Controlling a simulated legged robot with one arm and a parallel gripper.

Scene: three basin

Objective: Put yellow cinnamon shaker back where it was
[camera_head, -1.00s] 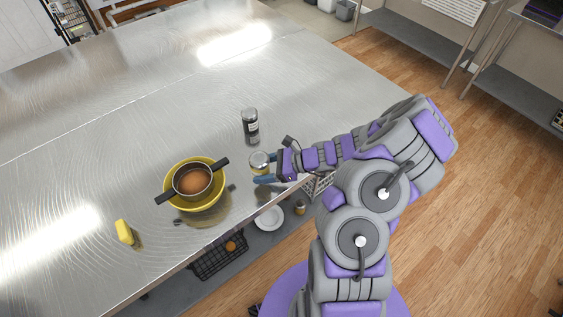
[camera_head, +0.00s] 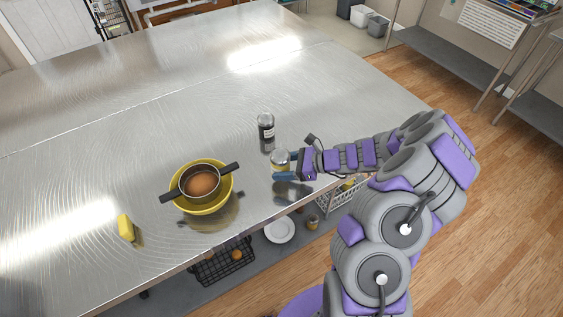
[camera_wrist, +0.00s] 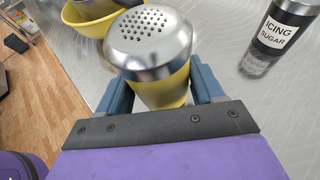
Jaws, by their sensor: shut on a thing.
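The yellow cinnamon shaker (camera_wrist: 150,45) has a silver perforated lid and a yellow body. It fills the middle of the wrist view, between the two blue fingers of my gripper (camera_wrist: 163,92). My gripper is shut on it and holds it upright. In the head view the shaker (camera_head: 280,159) is at my gripper (camera_head: 286,171), near the table's right edge. A dark shadow lies on the table below it. Most of the yellow body is hidden by the fingers and lid.
An icing sugar shaker (camera_head: 266,128) stands just behind, and it shows in the wrist view (camera_wrist: 283,36). A yellow bowl (camera_head: 222,202) holding a pot (camera_head: 201,184) is to the left. A yellow block (camera_head: 126,227) lies farther left. A lower shelf holds a plate (camera_head: 279,231) and baskets.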

